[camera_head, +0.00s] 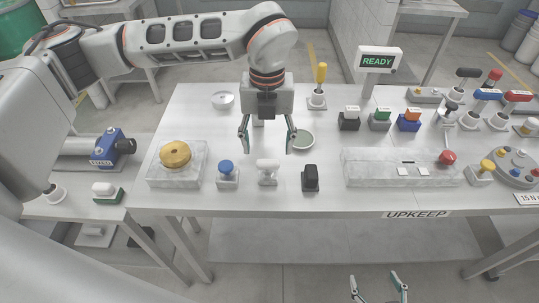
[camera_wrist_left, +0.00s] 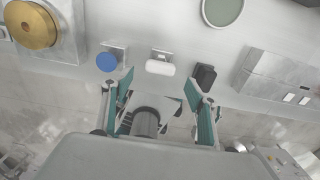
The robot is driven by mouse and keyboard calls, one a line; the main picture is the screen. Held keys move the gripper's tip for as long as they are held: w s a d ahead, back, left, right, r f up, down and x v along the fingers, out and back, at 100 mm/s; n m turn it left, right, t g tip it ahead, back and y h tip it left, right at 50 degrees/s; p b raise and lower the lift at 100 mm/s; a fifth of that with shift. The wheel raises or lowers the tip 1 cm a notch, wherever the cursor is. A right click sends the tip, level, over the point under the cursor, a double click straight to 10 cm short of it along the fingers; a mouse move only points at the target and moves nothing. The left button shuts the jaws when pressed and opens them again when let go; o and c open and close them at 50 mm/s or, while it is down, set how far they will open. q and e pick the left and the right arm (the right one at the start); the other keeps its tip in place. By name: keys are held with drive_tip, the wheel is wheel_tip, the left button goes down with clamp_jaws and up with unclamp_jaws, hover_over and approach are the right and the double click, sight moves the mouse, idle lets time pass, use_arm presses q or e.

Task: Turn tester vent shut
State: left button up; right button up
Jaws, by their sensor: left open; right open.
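I cannot tell for certain which part is the tester vent. Candidates at the front of the white table are a blue knob (camera_head: 226,169), a white knob (camera_head: 268,168) and a black upright handle (camera_head: 310,178). In the left wrist view the white knob (camera_wrist_left: 160,67) shows between the fingertip lines, with the blue knob (camera_wrist_left: 107,62) left and the black handle (camera_wrist_left: 204,77) right. My left gripper (camera_head: 267,145) is open and empty, pointing down, above the table by the white knob and apart from it. My right gripper (camera_head: 377,282) is open and empty, low at the bottom edge.
A gold disc on a block (camera_head: 175,155) stands left. A long grey box with a red knob (camera_head: 447,158) stands right, near several coloured levers and switches. A READY display (camera_head: 377,61) stands at the back.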

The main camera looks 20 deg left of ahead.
sight(268, 161)
use_arm(q)
drive_tip(key=shift+f+p, duration=0.3)
drive_tip(key=shift+f, duration=2.5)
drive_tip(key=c, duration=1.1)
